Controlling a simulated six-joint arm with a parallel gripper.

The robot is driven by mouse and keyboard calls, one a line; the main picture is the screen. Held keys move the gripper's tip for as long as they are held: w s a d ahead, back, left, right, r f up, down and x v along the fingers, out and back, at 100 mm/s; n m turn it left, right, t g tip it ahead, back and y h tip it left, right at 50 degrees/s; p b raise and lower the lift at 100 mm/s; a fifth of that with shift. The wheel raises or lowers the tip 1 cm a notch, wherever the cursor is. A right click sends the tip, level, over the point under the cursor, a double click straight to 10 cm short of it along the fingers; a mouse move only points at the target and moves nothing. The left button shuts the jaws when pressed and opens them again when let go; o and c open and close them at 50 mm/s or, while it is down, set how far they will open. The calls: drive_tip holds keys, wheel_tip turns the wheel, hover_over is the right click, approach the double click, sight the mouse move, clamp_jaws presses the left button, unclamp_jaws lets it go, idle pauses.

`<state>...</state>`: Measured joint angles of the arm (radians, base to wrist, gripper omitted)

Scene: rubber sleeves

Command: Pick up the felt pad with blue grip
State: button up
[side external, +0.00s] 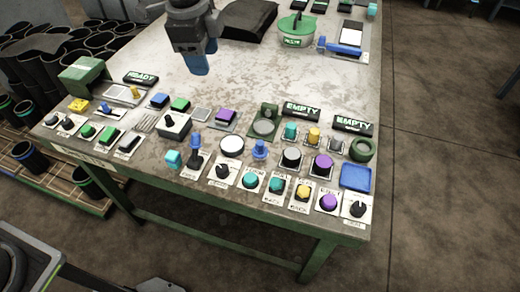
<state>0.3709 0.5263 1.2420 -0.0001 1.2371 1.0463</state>
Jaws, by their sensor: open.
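A flat piece with a long blue bar-like grip (343,49) lies at the back right of the table, beside a white-topped block; it looks like the felt pad with blue grip, though its pad is hard to make out. My gripper (198,68) hangs over the back left of the table top, pointing down, with blue fingertips. It is well to the left of the blue-gripped piece and apart from it. I see nothing held in it. The gap between its fingers is hard to see from this side.
The worn table top (250,75) is clear in the middle. Several buttons, knobs and switches line the front, with a blue tray (357,177) at front right. Black sleeves (45,65) stand left.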

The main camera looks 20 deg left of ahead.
drive_tip(key=w+d+f+m+g, duration=0.1)
drive_tip(key=w+d+f+m, duration=0.2)
drive_tip(key=d+f+m, duration=0.55)
drive_tip(key=n, duration=0.2)
hover_over(260, 143)
drive_tip(key=shift+y, duration=0.3)
drive_tip(key=f, duration=1.1)
drive_tip(key=shift+w+f, duration=0.2)
drive_tip(key=shift+f, duration=0.2)
drive_tip(key=shift+s+f, duration=0.1)
drive_tip(key=shift+f, duration=2.8)
drive_tip(key=shift+c, duration=0.2)
clamp_jaws()
drive_tip(key=shift+r, duration=0.15)
